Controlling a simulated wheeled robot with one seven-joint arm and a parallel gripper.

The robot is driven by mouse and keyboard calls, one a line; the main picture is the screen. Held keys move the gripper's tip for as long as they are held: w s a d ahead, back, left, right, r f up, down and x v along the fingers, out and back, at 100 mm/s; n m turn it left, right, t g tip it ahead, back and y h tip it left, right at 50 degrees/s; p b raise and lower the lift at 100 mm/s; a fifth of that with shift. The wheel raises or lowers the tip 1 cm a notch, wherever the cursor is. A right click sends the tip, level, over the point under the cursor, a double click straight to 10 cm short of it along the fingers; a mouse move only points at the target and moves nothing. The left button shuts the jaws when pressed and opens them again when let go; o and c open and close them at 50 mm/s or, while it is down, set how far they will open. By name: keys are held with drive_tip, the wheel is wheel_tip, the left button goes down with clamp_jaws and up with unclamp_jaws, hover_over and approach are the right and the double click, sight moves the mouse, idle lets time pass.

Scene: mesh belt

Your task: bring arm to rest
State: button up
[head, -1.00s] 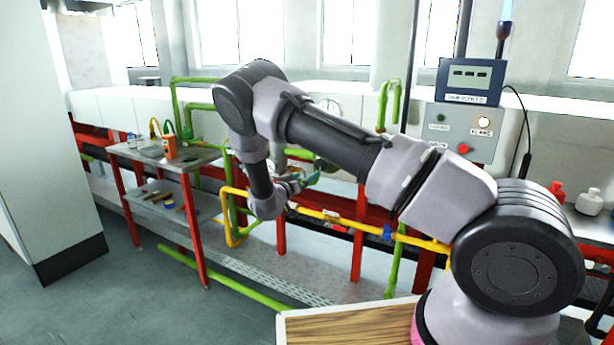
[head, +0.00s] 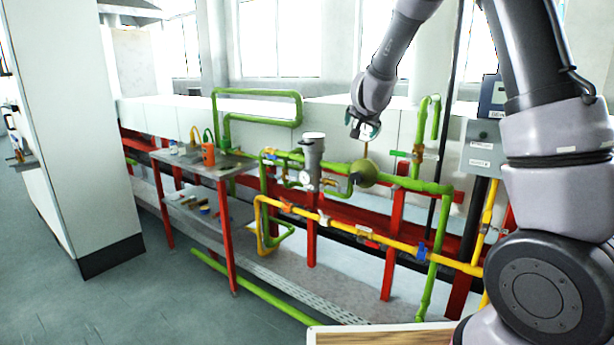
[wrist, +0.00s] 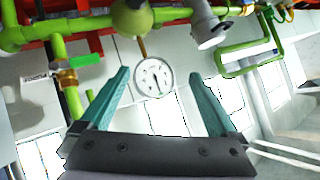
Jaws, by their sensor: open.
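My arm is raised at the right of the head view, with the forearm reaching up and my gripper (head: 364,130) hanging at its end above the green pipework. In the wrist view my gripper (wrist: 165,95) shows two teal fingers spread wide apart with nothing between them. A round white pressure gauge (wrist: 153,80) shows beyond the fingers, between them in the picture. It hangs from a brown stem below a green ball-shaped body (wrist: 131,18). In the head view that green ball (head: 365,173) sits on the pipe below my gripper.
Green pipes (head: 258,91) and a yellow pipe (head: 390,243) run along the long white machine. A grey-topped red-legged table (head: 205,165) stands left, holding an orange device (head: 208,155). A tall white cabinet (head: 75,130) is further left. Open floor (head: 170,305) lies in front.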

drive_tip(key=s+d+r+y, duration=0.2)
drive_tip(key=s+r+y, duration=0.1)
drive_tip(key=s+r, duration=0.65)
drive_tip(key=s+d+n+g, duration=0.1)
drive_tip(key=s+d+g, duration=0.1)
drive_tip(key=s, duration=1.3)
drive_tip(key=s+d+n+g, duration=0.1)
drive_tip(key=s+d, duration=0.3)
drive_tip(key=s, duration=1.1)
drive_tip(key=shift+r+g, duration=0.3)
drive_tip(key=shift+g, duration=0.4)
drive_tip(key=shift+c, duration=0.3)
